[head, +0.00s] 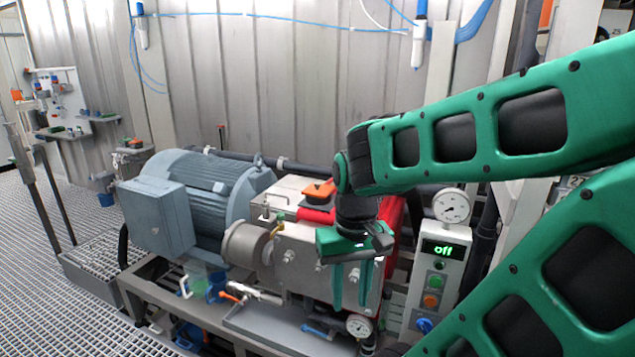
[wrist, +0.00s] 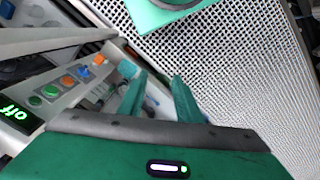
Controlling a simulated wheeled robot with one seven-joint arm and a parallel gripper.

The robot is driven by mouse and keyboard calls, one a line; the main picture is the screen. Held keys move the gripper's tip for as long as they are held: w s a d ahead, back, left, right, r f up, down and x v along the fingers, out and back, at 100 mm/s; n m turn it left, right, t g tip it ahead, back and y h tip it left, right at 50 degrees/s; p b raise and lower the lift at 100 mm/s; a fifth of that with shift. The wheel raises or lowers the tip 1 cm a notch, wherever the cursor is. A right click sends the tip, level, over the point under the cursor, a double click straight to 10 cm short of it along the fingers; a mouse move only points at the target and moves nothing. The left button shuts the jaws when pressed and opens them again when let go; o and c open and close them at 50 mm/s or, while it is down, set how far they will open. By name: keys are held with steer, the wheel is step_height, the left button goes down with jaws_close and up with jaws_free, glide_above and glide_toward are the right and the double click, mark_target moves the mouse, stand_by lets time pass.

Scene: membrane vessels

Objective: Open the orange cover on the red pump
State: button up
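The orange cover (head: 318,189) sits on top of the pump, just left of my arm's wrist, which may hide part of it. The pump has a grey metal body (head: 305,255) with red parts (head: 392,225), one of them behind my wrist. My gripper (head: 351,303) points down in front of the pump's right part, lower than the cover and apart from it. Its two green fingers are spread with nothing between them. They also show spread in the wrist view (wrist: 158,82), where I cannot make out the cover.
A control box (head: 440,260) with an "Off" display and coloured buttons stands right of my gripper, with a round gauge (head: 451,206) above it. A big blue-grey motor (head: 190,205) is left of the pump. Pipes and valves lie below. Grated floor (head: 70,300) is free at the left.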

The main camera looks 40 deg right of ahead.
mark_target(317, 185)
steer(key=shift+w+d, duration=0.15)
steer(key=shift+w, duration=0.2)
